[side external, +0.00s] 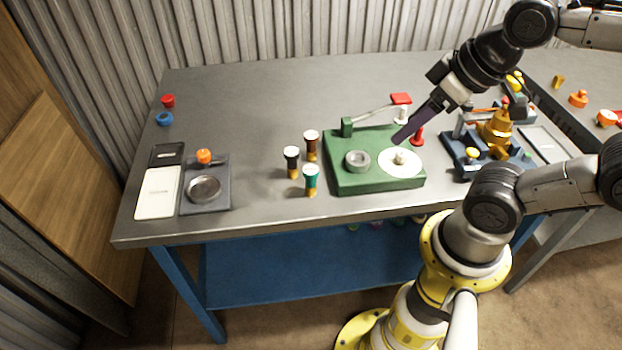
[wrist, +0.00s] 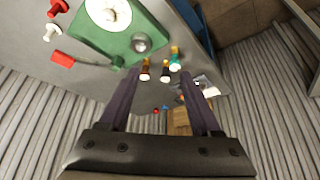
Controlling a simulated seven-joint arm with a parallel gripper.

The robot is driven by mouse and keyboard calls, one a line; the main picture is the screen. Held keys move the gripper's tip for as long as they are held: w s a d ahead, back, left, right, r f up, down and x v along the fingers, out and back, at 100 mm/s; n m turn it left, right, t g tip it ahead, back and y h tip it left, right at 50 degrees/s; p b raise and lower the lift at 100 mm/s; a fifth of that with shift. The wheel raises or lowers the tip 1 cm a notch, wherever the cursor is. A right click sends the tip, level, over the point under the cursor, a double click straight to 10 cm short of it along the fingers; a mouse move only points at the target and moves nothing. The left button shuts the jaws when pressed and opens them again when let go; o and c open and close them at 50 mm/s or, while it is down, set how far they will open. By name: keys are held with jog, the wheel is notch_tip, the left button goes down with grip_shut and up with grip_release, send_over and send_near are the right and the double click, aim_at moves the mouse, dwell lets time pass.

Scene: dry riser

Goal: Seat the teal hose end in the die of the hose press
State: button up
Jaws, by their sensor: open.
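The teal hose end (side external: 310,181) stands upright on the table, left of the green press base (side external: 375,185); it also shows in the wrist view (wrist: 176,62). A black hose end (side external: 291,160) and a brown hose end (side external: 311,144) stand close behind it. The green base carries a grey ring, apparently the die (side external: 357,161), and a white disc (side external: 391,169) with a small knob. The ring's opening looks empty. My gripper (side external: 400,140) is open and empty above the back right of the base. Its two fingers show in the wrist view (wrist: 160,73).
A lever with a red handle (side external: 401,98) runs along the back of the green base. A red peg (side external: 417,136) stands by its right edge. A blue fixture with orange parts (side external: 497,130) is further right. A grey tray with a round dish (side external: 204,188) lies left.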

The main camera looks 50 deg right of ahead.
jog(key=shift+o, duration=0.9)
